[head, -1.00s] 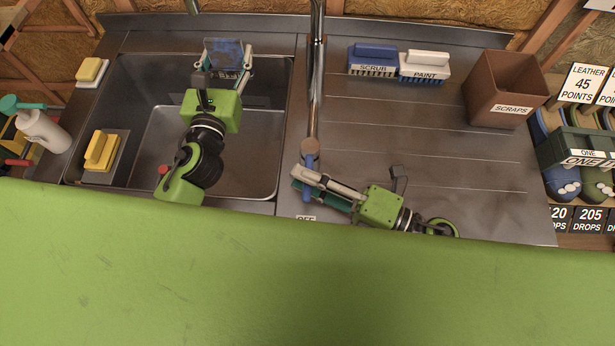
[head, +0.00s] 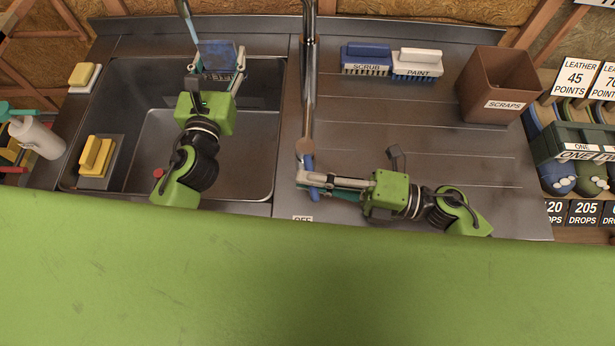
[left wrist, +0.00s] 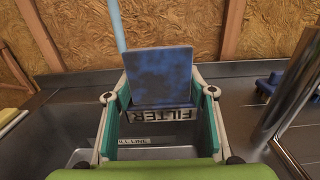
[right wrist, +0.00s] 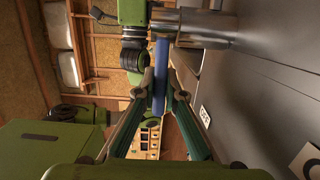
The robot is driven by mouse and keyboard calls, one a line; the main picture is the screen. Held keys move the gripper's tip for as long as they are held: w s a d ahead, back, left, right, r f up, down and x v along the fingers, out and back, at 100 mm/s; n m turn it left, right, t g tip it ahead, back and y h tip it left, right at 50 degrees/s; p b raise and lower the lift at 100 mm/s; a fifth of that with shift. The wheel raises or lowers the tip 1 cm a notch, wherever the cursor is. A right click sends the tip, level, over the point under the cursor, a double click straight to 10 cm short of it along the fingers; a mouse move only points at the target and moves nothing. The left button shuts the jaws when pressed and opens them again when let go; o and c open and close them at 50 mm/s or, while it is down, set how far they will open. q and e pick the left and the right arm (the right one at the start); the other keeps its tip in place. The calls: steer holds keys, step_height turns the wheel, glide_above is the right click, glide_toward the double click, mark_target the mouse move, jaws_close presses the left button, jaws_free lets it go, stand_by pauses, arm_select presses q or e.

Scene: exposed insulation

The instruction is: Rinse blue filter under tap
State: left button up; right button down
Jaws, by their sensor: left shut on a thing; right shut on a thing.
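The blue filter (head: 217,54) is a square panel with dark mottled patches and a FILTER label. It is upright over the back of the sink (head: 255,170). My left gripper (head: 222,76) is shut on its sides; the left wrist view shows the filter (left wrist: 160,75) between both fingers. A light-blue water stream (head: 188,18) comes down to the filter's upper left edge. Whether it hits the face is unclear. The metal tap (head: 309,80) rises right of the sink; its outlet is out of view. My right gripper (head: 310,184) is shut on the blue tap handle (right wrist: 161,70).
An OFF label (head: 302,218) lies by the handle. Yellow sponges (head: 96,156) sit on the sink's left side. The drainboard's middle is clear.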

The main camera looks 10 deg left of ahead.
steer(key=c, duration=2.1)
jaws_free()
steer(key=shift+d, duration=0.15)
steer(key=d, duration=0.7)
steer(key=s+d, duration=0.1)
steer(key=d, duration=0.3)
steer(key=shift+s+d, duration=0.1)
steer(key=shift+d, duration=0.25)
